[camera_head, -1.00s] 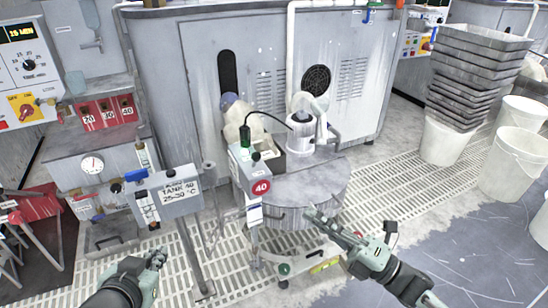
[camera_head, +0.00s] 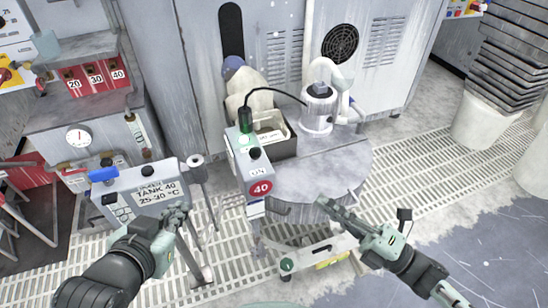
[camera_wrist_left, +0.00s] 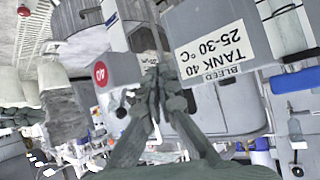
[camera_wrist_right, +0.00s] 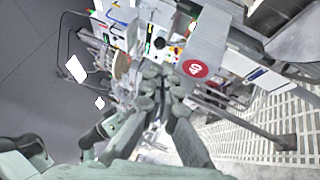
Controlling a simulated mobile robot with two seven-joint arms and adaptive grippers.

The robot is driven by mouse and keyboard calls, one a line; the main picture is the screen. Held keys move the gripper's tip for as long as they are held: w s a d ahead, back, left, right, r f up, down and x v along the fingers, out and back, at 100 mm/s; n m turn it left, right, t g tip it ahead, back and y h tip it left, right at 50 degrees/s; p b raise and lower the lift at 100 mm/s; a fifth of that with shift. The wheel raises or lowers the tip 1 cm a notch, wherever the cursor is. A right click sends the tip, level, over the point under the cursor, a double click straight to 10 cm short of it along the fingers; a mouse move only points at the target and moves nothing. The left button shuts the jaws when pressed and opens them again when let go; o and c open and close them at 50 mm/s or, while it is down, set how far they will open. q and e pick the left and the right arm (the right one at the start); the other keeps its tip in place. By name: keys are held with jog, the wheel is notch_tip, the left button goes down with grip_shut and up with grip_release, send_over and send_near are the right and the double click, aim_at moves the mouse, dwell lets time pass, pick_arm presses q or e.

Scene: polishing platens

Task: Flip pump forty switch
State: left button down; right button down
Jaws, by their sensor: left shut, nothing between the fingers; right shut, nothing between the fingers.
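The pump forty switch box (camera_head: 247,168) is a grey box with a red round 40 label (camera_head: 261,188), a black knob (camera_head: 254,153) marked ON, and a green plug on top. My left gripper (camera_head: 180,212) is shut and empty, in front of the TANK 40 sign (camera_head: 155,193), left of the switch box. My right gripper (camera_head: 322,203) is shut and empty, right of the box and apart from it. The 40 label also shows in the right wrist view (camera_wrist_right: 195,69).
A white pump (camera_head: 318,108) stands on the tank lid (camera_head: 330,165), with a black cable to the plug. Red panels numbered 20, 30 and 40 (camera_head: 95,78) are at the left. Stacked grey trays (camera_head: 505,60) and white buckets (camera_head: 480,128) stand at the right.

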aim_at(255, 156)
jog(key=shift+s, duration=0.1)
